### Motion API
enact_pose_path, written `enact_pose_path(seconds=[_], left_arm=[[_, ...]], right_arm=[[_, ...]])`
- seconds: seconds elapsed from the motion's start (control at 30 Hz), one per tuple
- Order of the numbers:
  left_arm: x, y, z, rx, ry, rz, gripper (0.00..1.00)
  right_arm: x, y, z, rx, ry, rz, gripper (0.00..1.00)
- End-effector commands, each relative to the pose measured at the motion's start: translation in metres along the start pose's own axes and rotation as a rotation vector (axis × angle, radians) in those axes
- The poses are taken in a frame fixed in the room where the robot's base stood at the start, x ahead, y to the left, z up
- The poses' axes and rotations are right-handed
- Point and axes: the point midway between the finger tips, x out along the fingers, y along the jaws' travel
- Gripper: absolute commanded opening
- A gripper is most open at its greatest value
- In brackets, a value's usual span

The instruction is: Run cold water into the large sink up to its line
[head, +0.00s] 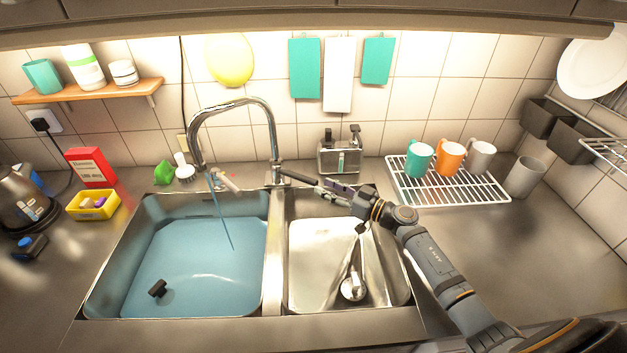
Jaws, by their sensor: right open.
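The large sink (130,225) is the left basin and holds bluish water (195,262). A thin blue stream (220,213) falls from the arched chrome tap (233,101) into it. The fill line cannot be made out. A small black object, perhaps a plug (158,289), shows in the basin's front left. The tap's lever (296,177) points right from the tap's base. My right gripper (327,190) is open, over the back of the small right sink (322,236), close to the lever's end; I cannot tell whether they touch. My left gripper is not in view.
A steel caddy (339,156) stands behind my right gripper. A white rack (447,184) with mugs stands to the right. A yellow tub (93,205), a red box (90,167) and a kettle (22,198) are on the left. The right counter's front is mostly clear.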

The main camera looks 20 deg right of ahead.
Motion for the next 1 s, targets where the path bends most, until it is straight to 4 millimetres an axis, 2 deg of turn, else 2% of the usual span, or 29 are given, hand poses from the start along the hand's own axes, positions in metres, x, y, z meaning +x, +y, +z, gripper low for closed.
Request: enact_pose_path(seconds=[0.1, 0.3, 0.67, 0.9, 0.97, 1.0], left_arm=[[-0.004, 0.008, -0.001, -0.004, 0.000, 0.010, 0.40], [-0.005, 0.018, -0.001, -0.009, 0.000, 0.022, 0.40], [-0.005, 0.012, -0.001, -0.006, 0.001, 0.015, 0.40], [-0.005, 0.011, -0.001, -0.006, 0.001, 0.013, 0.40], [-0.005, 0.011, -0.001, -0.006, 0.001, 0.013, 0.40], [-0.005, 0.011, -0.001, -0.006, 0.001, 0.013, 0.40]], right_arm=[[0.027, -0.001, -0.003, 0.004, 0.005, -0.002, 0.42], [0.053, 0.000, -0.001, 0.001, 0.001, -0.001, 0.42], [0.059, -0.001, 0.001, 0.000, -0.002, -0.001, 0.41], [0.059, -0.001, 0.000, 0.000, -0.001, -0.001, 0.08], [0.059, -0.001, 0.000, 0.000, -0.001, -0.001, 0.00], [0.059, -0.001, 0.000, 0.000, -0.001, -0.001, 0.00]])
